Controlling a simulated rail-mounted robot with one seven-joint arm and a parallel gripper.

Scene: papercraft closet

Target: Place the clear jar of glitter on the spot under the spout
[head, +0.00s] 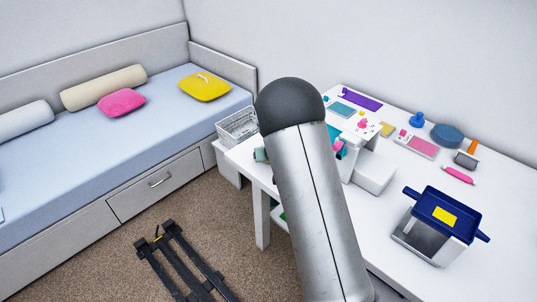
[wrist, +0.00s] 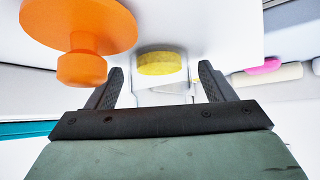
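The wrist view appears upside down. A clear jar with yellow glitter (wrist: 162,62) stands on a white surface in it. My gripper (wrist: 160,82) is open, with one dark finger on each side of the jar. Gaps show between the fingers and the jar, and I cannot tell how deep it sits between them. In the head view my arm covers the middle, so the jar and the gripper cannot be made out. I cannot identify a spout or the spot under it in either view.
An orange knobbed piece (wrist: 82,30) stands close beside the jar. The white table (head: 385,240) holds craft things along the back and a navy tray on a stand (head: 443,213) at right. A wire basket (head: 238,126) stands by the bed (head: 130,125).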

